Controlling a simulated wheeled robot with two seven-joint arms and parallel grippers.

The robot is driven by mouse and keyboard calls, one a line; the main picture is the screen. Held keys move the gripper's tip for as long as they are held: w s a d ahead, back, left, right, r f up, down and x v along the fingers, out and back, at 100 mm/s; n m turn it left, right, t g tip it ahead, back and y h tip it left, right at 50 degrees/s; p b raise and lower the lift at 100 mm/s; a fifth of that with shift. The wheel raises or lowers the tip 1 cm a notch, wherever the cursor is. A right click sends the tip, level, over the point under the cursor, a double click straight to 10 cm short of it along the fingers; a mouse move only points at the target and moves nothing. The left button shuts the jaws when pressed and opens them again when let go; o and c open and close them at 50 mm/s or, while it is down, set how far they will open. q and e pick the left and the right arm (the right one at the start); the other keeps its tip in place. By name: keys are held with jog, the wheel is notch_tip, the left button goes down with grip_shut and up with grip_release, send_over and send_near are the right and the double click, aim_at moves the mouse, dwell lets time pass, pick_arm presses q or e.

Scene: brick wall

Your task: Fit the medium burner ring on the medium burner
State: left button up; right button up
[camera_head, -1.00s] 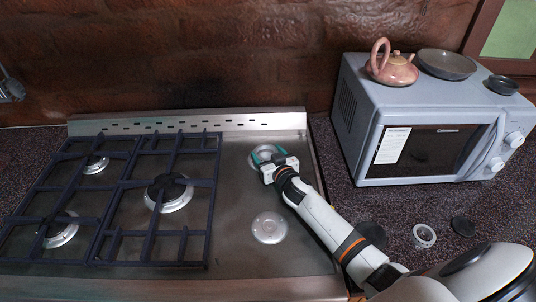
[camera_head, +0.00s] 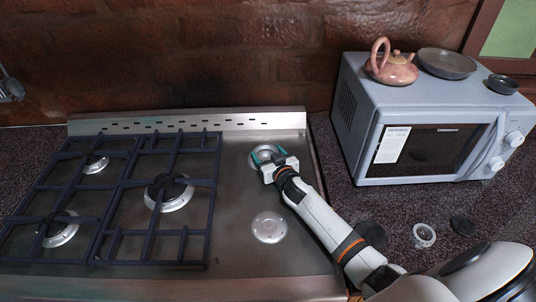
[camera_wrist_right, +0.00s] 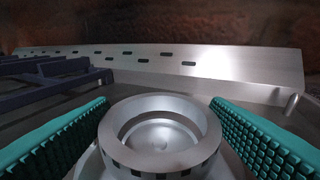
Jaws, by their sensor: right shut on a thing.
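The medium burner ring (camera_wrist_right: 150,164) is a round silver ring, seen close in the right wrist view between the green ridged pads of my right gripper (camera_wrist_right: 160,118). In the head view my right gripper (camera_head: 266,159) is at the back right burner, shut on the ring (camera_head: 265,152). The ring looks level and sits over the medium burner (camera_wrist_right: 92,168), whose pale base shows under it. I cannot tell whether it is fully seated. The gripper hides part of the burner in the head view. My left gripper is not in view.
Dark grates (camera_head: 150,181) cover the hob's left side. The front right burner (camera_head: 269,227) is bare. Another silver ring (camera_head: 424,235) and black caps (camera_head: 462,225) (camera_head: 371,235) lie on the counter. A microwave (camera_head: 350,130) carries a pink teapot (camera_head: 394,70) and bowls.

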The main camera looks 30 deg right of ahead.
jog(key=shift+f+b, duration=0.35)
jog(key=shift+f, duration=0.1)
dwell(0.3)
